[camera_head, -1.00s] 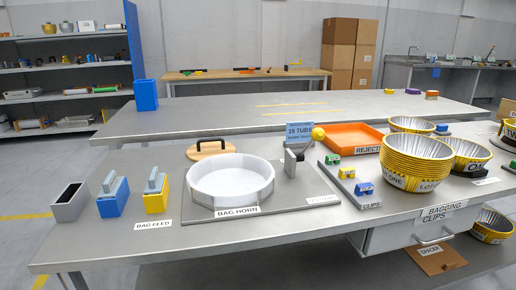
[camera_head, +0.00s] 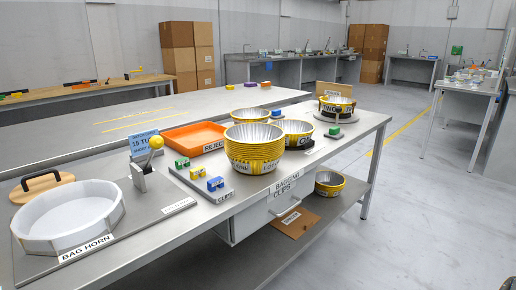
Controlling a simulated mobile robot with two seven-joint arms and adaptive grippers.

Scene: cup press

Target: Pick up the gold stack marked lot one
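The gold stack (camera_head: 253,150) is a tall nest of gold foil tubs with silver insides. It stands upright on the steel bench, right of the small clips board. Its lower label is partly readable as "LOT"; the rest is too small to tell. Another gold tub (camera_head: 298,131) sits just right of it, one (camera_head: 250,115) behind it, and a further gold stack marked "TWO" (camera_head: 336,107) stands at the bench's far right end. Neither of my grippers shows in the view.
An orange reject tray (camera_head: 194,138) lies behind the clips board (camera_head: 201,184). The white bag horn ring (camera_head: 68,216) and a lever with a yellow knob (camera_head: 150,160) are at left. A drawer (camera_head: 270,208) marked for bagging clips hangs under the front edge. Open floor lies at right.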

